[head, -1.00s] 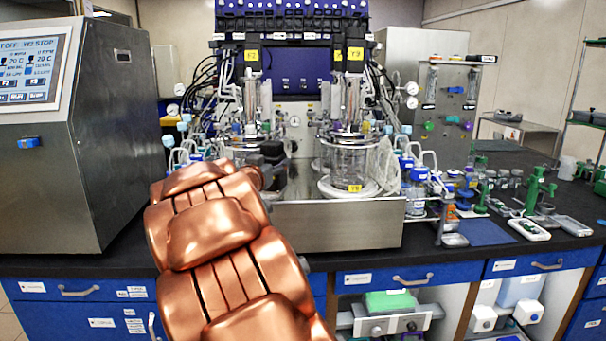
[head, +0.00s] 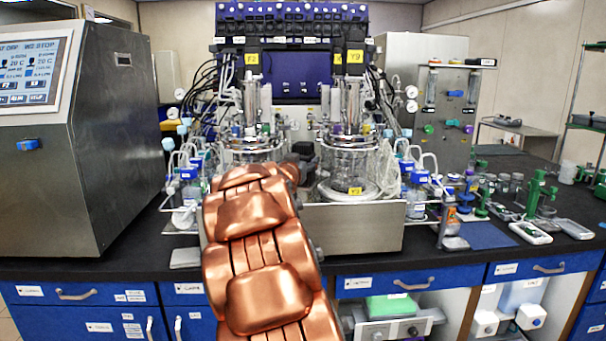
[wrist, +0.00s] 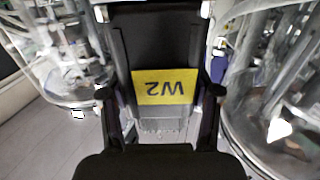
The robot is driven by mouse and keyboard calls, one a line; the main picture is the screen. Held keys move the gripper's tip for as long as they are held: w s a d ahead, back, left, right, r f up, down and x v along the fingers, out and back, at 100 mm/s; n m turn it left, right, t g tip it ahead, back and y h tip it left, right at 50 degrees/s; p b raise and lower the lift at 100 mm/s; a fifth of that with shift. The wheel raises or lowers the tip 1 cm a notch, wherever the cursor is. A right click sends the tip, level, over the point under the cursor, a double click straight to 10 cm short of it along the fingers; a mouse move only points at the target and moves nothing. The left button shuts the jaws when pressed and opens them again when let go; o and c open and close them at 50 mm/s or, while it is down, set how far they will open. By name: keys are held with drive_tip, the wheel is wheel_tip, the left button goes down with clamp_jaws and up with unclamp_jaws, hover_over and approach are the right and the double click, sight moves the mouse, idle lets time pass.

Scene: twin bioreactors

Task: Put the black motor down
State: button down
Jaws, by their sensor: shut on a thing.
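The black motor (wrist: 155,40) fills the upper middle of the wrist view, with a yellow label reading W2 upside down. My gripper (wrist: 160,97) is shut on it, one dark finger on each side. In the head view my gripper (head: 303,152) is a dark shape between the two glass vessels, partly behind my copper arm. I cannot separate the held motor from the gripper there. A grey surface (wrist: 90,140) shows below the motor in the wrist view; the gap between them is unclear.
The left vessel (head: 240,152) and right vessel (head: 347,165) stand close on either side, with tubing. Black heads with yellow labels (head: 252,58) (head: 355,56) sit above them. The steel tray (head: 355,230) is in front. A steel cabinet (head: 95,150) stands left.

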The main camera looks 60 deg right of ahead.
drive_tip(key=shift+f+b, duration=0.3)
drive_tip(key=shift+f, duration=1.15)
drive_tip(key=shift+c, duration=1.2)
unclamp_jaws()
drive_tip(key=shift+f, duration=0.2)
drive_tip(key=shift+r, duration=0.1)
drive_tip(key=shift+s+a, duration=0.1)
drive_tip(key=shift+a, duration=0.45)
drive_tip(key=v, duration=1.1)
drive_tip(key=shift+r, duration=0.1)
